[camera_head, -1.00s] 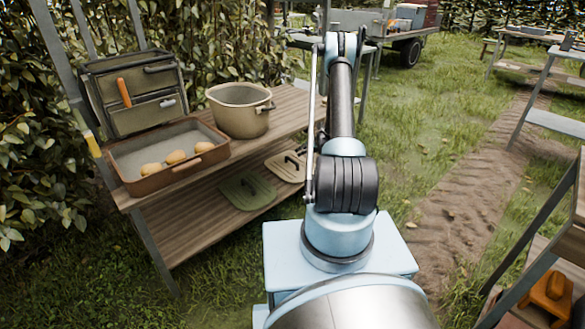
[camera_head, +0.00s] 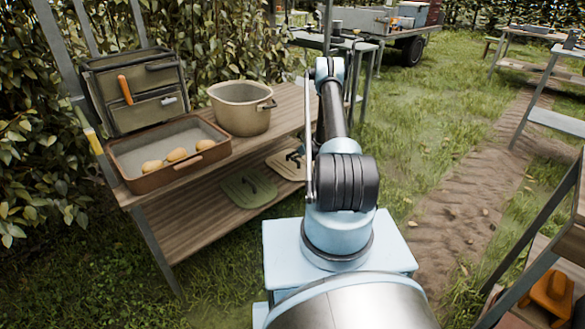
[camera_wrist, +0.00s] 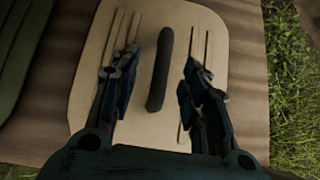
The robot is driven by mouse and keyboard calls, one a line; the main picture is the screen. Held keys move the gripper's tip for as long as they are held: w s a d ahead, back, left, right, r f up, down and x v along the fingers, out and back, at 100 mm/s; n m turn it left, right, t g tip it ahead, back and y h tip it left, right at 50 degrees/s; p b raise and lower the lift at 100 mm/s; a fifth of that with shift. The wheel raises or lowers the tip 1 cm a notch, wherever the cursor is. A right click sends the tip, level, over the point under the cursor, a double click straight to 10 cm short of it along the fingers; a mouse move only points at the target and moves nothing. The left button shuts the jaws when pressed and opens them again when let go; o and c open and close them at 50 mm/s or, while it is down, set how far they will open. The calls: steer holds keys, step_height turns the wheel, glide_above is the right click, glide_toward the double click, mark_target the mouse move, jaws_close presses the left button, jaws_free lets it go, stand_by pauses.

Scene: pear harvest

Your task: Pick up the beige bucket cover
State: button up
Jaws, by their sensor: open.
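The beige bucket cover (camera_head: 284,166) lies flat on the lower shelf of the wooden bench, near its right end. In the wrist view the beige cover (camera_wrist: 215,45) fills the middle, with its dark bar handle (camera_wrist: 173,68) upright in the picture. My gripper (camera_wrist: 156,85) is open above the cover, one finger on each side of the handle. The fingers do not appear to touch the handle. In the head view my gripper (camera_head: 298,154) shows only as a small dark part by the cover, partly hidden by my arm.
A green cover (camera_head: 247,190) lies left of the beige one on the lower shelf (camera_head: 190,224). Above, the upper shelf holds a beige bucket (camera_head: 242,118), a brown tray (camera_head: 150,178) with several pears, and a tool bag (camera_head: 134,98). Grass lies right of the bench.

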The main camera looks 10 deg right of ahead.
steer(key=w+f, duration=0.1)
steer(key=f, duration=0.1)
steer(key=shift+w+a+f, duration=0.3)
steer(key=shift+w+f, duration=0.05)
steer(key=shift+w, duration=0.05)
steer(key=shift+w+a+f, duration=0.25)
steer(key=shift+w+f, duration=0.2)
jaws_close()
